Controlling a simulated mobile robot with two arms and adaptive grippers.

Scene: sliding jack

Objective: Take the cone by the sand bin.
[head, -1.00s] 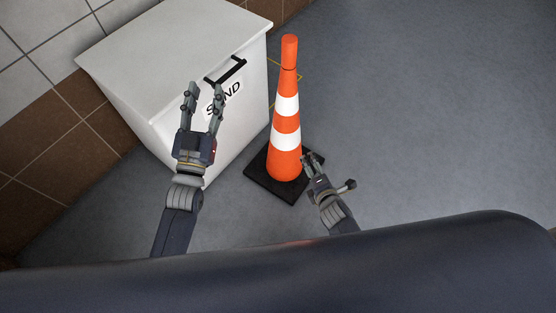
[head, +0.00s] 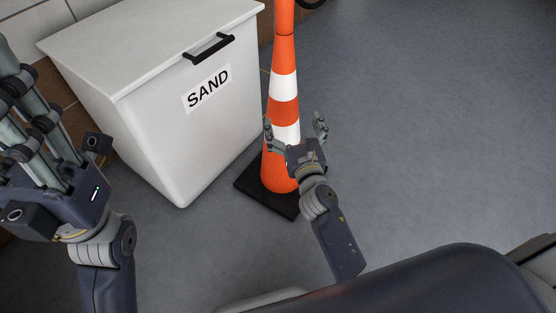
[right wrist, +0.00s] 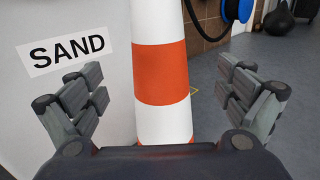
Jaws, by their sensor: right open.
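The orange and white striped cone (head: 284,88) stands upright on its black square base (head: 252,189) beside the white sand bin (head: 160,130) in the head view. Its top is cut off by the frame. My right gripper (head: 296,124) is open in front of the cone's lower half and hides part of it. In the right wrist view the cone (right wrist: 160,72) stands between the spread fingers (right wrist: 160,98), with gaps on both sides. My left gripper (head: 28,110) is large at the left edge, partly cut off; its fingers point up and I cannot tell its opening.
The bin has a black handle (head: 209,48) and a SAND label (head: 207,88). A blue hose reel (right wrist: 236,8) and a dark round object (right wrist: 279,20) are farther back. Grey floor (head: 440,130) lies open to the right of the cone.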

